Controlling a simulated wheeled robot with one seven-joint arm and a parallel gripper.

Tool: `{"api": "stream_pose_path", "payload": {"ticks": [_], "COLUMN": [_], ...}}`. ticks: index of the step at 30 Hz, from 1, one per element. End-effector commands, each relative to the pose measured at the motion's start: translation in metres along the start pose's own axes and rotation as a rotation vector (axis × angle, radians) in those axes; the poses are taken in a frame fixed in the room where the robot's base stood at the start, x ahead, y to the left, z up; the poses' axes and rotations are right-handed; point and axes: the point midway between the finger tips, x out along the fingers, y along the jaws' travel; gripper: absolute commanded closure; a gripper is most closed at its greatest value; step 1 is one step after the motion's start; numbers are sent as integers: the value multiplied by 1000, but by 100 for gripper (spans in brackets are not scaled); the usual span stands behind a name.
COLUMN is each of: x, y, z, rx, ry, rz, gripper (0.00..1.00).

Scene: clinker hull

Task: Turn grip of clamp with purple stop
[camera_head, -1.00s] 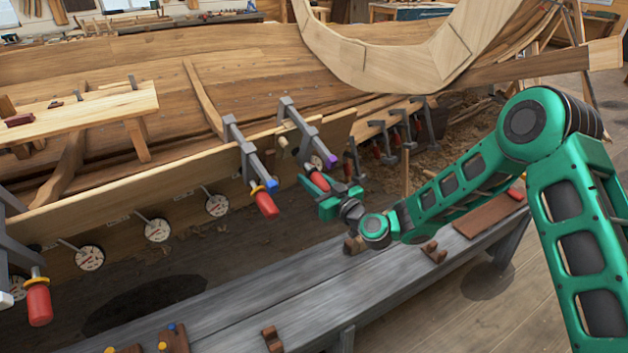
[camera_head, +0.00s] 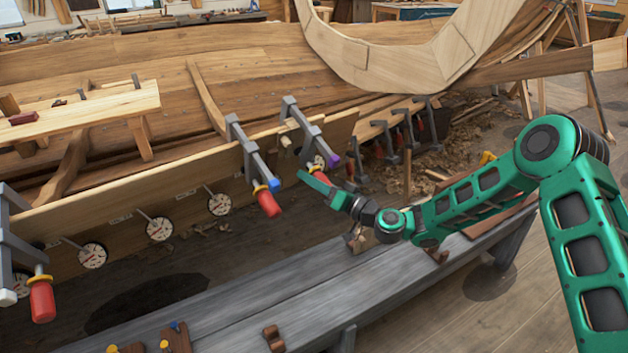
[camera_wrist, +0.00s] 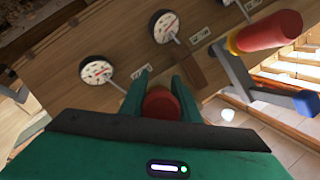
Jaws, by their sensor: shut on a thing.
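The clamp with the purple stop (camera_head: 333,160) hangs on the plank's upper edge, right of the clamp with the blue stop (camera_head: 273,184). Its red grip (camera_head: 323,177) points down toward my gripper (camera_head: 314,181) and is partly hidden by it. In the wrist view the red grip (camera_wrist: 161,103) lies between the two green fingers of my gripper (camera_wrist: 160,92), seen end-on. The fingers are shut on it, one at each side. The purple stop does not show in the wrist view.
The blue-stop clamp's red grip (camera_head: 268,203) hangs close to the left of my gripper; a large red grip (camera_wrist: 270,32) shows at right in the wrist view. Dial gauges (camera_head: 219,204) line the plank. The grey bench (camera_head: 330,270) runs below.

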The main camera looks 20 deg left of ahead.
Motion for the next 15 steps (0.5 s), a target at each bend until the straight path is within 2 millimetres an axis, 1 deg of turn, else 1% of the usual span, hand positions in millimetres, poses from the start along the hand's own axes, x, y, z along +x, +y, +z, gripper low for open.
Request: {"api": "stream_pose_path", "payload": {"ticks": [1,6,15], "x": [-1,-1,-1], "y": [4,3,2], "z": [-2,-1,-2], "rx": [17,65,88], "ry": [4,3,3], "rz": [-1,-20,-29], "gripper": [93,93,93]}}
